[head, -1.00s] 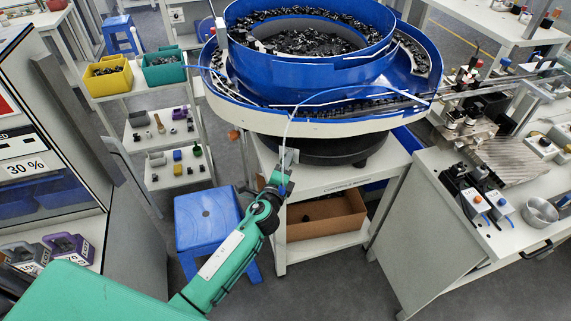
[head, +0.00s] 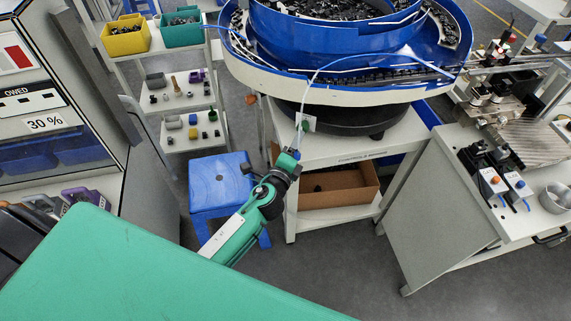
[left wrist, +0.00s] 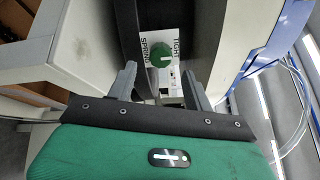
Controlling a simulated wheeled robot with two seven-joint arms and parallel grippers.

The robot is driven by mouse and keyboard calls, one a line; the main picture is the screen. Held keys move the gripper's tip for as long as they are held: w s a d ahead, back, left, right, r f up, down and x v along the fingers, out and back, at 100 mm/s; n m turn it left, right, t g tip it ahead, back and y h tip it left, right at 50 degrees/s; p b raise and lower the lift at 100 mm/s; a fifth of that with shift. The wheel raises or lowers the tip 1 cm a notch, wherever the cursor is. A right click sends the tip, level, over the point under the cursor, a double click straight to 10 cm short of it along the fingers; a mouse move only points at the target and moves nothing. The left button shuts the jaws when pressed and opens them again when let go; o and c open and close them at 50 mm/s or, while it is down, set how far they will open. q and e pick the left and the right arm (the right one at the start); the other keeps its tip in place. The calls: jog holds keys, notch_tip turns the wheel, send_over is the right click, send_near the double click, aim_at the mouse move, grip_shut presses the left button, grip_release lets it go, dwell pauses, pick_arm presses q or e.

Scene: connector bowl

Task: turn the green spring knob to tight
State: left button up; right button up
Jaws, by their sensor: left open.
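The green spring knob (left wrist: 160,53) shows in the left wrist view on a white plate with the words SPRING and TIGHT. A short white mark is on its face; its exact setting is hard to read. In the head view a small pale plate (head: 308,121) stands under the bowl's rim, just beyond my left gripper (head: 297,148). In the left wrist view my left gripper (left wrist: 159,74) is open, its two fingers apart and empty, with the knob ahead between them. It seems not to touch the knob. My right gripper is out of view.
The blue feeder bowl (head: 335,45) overhangs the plate, on a pale stand (head: 345,150). A brown box (head: 340,188) lies on the stand's lower shelf. A blue stool (head: 219,183) stands left of my arm. A pale bench (head: 430,195) is at right.

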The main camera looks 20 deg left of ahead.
pick_arm(q)
jog(key=s+b, duration=0.1)
jog(key=s, duration=0.7)
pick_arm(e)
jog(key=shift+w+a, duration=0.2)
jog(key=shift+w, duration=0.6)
